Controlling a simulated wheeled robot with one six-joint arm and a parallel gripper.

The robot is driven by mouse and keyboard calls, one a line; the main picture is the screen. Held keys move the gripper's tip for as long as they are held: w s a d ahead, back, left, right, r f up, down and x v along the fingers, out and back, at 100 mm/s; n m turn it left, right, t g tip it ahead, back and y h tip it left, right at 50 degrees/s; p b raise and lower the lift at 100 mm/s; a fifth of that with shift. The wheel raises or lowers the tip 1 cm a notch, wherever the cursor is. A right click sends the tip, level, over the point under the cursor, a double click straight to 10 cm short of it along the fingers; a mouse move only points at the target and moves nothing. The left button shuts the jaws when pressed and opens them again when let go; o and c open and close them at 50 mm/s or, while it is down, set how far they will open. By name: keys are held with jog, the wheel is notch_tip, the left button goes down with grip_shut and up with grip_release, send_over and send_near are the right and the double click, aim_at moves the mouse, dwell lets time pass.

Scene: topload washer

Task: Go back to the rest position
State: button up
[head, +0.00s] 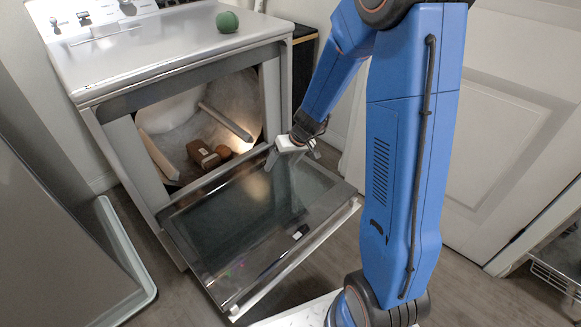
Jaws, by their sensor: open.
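My blue arm reaches across the right of the head view. My gripper (285,160) is open, with nothing seen between its fingers. It points down at the right side of the open machine door (240,225), close to the opening. I cannot tell whether a fingertip touches the door. The white machine (165,45) stands at the upper left, and its front door hangs folded down and outward. Inside the lit opening are a brown block-like object (204,154) and a smaller round brown one (224,152).
A green ball (227,22) sits on the machine's top near its right corner. A grey appliance or cabinet (60,220) is at the left. A white panelled door (510,110) is at the right, with a wire rack (556,275) at the lower right. Floor shows between them.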

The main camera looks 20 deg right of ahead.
jog(key=s+a+r, duration=0.2)
jog(key=s+r, duration=1.2)
jog(key=r, duration=0.2)
jog(key=s+d+r+h, duration=0.1)
jog(key=s+d+r, duration=0.2)
jog(key=s, duration=0.6)
jog(key=s+d+r+m+t+h, duration=0.1)
jog(key=s+d+r+h, duration=0.1)
jog(key=s, duration=0.8)
notch_tip(320, 180, up, 3)
jog(key=shift+s+d+f, duration=0.1)
jog(key=shift+s+d, duration=0.05)
jog(key=shift+d, duration=0.4)
jog(key=shift+c, duration=0.3)
